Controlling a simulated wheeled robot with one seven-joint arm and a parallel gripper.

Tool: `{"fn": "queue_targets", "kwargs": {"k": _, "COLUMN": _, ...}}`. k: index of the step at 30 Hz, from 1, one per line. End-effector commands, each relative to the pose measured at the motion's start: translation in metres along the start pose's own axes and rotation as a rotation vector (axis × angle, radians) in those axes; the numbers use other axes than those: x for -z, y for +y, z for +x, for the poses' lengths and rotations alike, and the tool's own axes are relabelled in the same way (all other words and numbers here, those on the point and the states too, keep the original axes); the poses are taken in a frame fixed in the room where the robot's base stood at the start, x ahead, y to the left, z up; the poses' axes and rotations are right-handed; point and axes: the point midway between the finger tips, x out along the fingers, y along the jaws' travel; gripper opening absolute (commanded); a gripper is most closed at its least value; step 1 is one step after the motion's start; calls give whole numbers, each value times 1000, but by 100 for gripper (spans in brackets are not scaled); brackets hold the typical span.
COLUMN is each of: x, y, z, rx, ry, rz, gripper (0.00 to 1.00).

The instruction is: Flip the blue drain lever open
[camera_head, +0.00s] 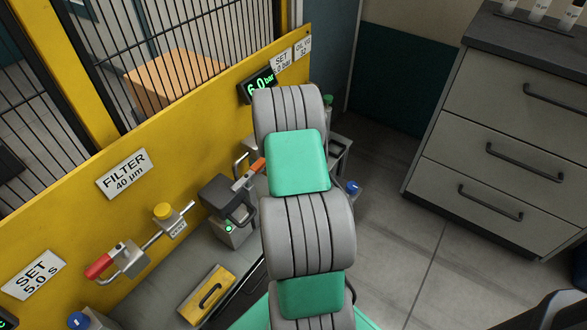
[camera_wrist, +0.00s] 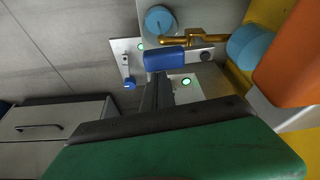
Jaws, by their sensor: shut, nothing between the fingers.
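In the wrist view a blue block-shaped grip (camera_wrist: 164,59), which looks like the drain lever's handle, lies crosswise just beyond my fingertips. A brass fitting (camera_wrist: 195,41) runs right beside it. My gripper (camera_wrist: 160,78) is shut and empty, its dark fingers pointing at the blue grip; I cannot tell whether they touch it. In the head view my gripper and the lever are hidden behind my grey and green arm. A blue cap (camera_head: 352,188) shows just right of the arm there, and I cannot tell whether it belongs to the lever's fitting.
In the wrist view a light-blue cylinder (camera_wrist: 245,46) and a large orange part (camera_wrist: 285,65) stand close on the right. A light-blue round part (camera_wrist: 159,21) is above. The yellow panel (camera_head: 150,195) bounds the left. A drawer cabinet (camera_head: 500,130) stands right, with open floor between.

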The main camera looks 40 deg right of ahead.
Motion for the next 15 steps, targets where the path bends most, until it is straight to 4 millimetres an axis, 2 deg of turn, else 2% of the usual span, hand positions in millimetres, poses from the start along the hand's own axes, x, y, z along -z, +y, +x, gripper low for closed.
{"fn": "queue_targets", "kwargs": {"k": 2, "x": -2, "y": 0, "z": -3, "rx": -1, "ry": -5, "rz": -3, "gripper": 0}}
{"fn": "queue_targets", "kwargs": {"k": 5, "x": -1, "y": -1, "z": -17, "rx": 0, "ry": -6, "rz": -4, "gripper": 0}}
{"fn": "queue_targets", "kwargs": {"k": 12, "x": 2, "y": -4, "z": -72, "rx": 1, "ry": -3, "rz": -3, "gripper": 0}}
{"fn": "queue_targets", "kwargs": {"k": 15, "x": 2, "y": -5, "z": -89, "rx": 1, "ry": -2, "rz": -2, "gripper": 0}}
